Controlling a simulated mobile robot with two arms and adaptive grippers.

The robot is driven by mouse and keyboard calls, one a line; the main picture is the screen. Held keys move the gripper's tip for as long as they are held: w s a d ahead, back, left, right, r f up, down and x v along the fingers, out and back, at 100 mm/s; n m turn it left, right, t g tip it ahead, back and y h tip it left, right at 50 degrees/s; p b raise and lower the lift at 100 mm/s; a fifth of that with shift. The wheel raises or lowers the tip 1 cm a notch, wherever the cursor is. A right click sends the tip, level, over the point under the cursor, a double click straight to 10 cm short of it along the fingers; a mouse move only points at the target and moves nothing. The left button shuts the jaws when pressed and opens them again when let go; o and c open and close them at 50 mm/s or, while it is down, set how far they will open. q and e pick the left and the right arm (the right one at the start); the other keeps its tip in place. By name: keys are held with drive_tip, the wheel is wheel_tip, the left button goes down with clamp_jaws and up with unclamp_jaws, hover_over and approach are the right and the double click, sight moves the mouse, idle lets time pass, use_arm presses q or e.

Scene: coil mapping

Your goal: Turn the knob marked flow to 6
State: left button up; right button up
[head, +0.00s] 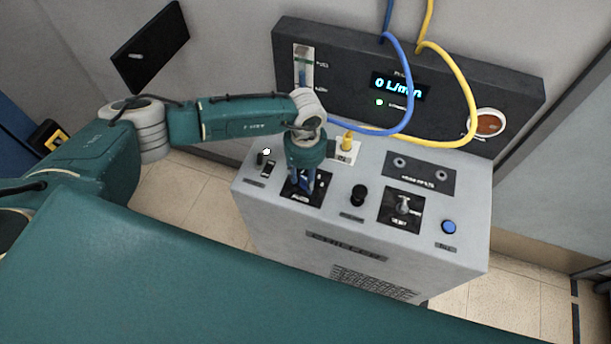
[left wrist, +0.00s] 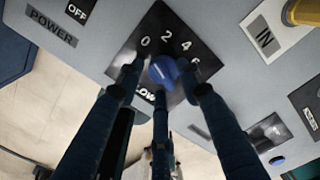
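The flow knob (left wrist: 163,71) is blue and sits on a black plate (left wrist: 181,37) marked 0, 2, 4 and, partly covered, 6. Part of the word FLOW shows below it. I cannot tell which number it points to. My left gripper (left wrist: 166,84) reaches down over it, with fingers spread on both sides and one below. Gaps show between the side fingers and the knob; contact by the lower finger is unclear. In the head view my left gripper (head: 303,181) covers the knob on the chiller top (head: 330,222). The display (head: 399,86) reads 0 L/min. My right gripper is not in view.
A power switch (head: 268,169) is left of the plate. A black knob (head: 358,194), a toggle lever (head: 403,205) and a blue button (head: 449,227) are to the right. Blue (head: 402,60) and yellow (head: 464,75) hoses loop behind.

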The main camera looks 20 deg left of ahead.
use_arm(q)
clamp_jaws()
drive_tip(key=m+b, duration=0.2)
drive_tip(key=m, duration=0.1)
drive_tip(key=m+b, duration=0.3)
drive_tip(key=shift+w+a+f, duration=0.1)
drive_tip(key=shift+w+f, duration=0.05)
drive_tip(key=shift+w, duration=0.05)
drive_tip(key=m+b, duration=0.7)
drive_tip(key=b, duration=0.1)
drive_tip(key=m+b, duration=0.4)
drive_tip(key=shift+w+m, duration=0.25)
drive_tip(key=shift+m, duration=0.05)
drive_tip(key=shift+r+m+b, duration=0.15)
drive_tip(key=shift+m+b, duration=0.8)
drive_tip(key=shift+b, duration=0.05)
drive_tip(key=shift+r+m+b, duration=0.1)
drive_tip(key=shift+m+b, duration=0.85)
drive_tip(key=shift+b, duration=0.05)
drive_tip(key=shift+w, duration=0.1)
drive_tip(key=shift+o, duration=0.5)
unclamp_jaws()
